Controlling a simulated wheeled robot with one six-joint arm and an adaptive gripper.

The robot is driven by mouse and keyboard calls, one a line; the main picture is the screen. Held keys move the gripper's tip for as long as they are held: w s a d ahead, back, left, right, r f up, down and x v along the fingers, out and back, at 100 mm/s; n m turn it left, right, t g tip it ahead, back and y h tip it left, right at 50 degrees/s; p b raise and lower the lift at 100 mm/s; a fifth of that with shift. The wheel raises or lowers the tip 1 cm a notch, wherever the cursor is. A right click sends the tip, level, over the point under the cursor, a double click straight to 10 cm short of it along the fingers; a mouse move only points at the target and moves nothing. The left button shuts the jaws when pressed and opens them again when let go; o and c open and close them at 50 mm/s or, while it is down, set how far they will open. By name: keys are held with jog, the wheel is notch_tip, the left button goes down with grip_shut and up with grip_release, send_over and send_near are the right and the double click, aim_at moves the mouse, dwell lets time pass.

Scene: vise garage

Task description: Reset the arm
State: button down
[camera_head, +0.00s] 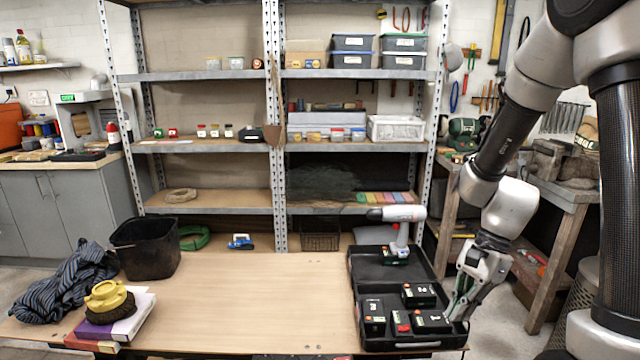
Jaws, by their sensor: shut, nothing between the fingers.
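My arm comes down from the upper right of the head view. My gripper (456,308) is shut and empty, its fingertips pointing down at the right edge of an open black tool case (357,262). I cannot tell whether the fingertips touch the case. In the case's near half lie several black battery packs, one of them (419,295) close to the left of my gripper. A grey and white cordless drill (400,222) stands upright in the far half.
The wooden table (250,300) is clear in the middle. A black bin (146,248), striped cloth (65,285) and books with a yellow-topped brush (110,300) occupy its left side. Metal shelving (200,210) stands behind. A workbench with a vise (550,160) is at right.

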jog(key=s+d+r+n+t+h, duration=0.1)
jog(key=s+d+r+n+t, duration=0.1)
jog(key=r, duration=0.5)
jog(key=s+d+r+n+t+h, duration=0.1)
jog(key=s+d+r+n+t, duration=0.1)
jog(key=r+n, duration=0.5)
jog(key=s+d+r+n+t+h, duration=0.2)
jog(key=s+d+r+n, duration=0.1)
jog(key=s+r+n, duration=0.2)
jog(key=shift+s+d+r, duration=0.25)
jog(key=shift+r, duration=0.7)
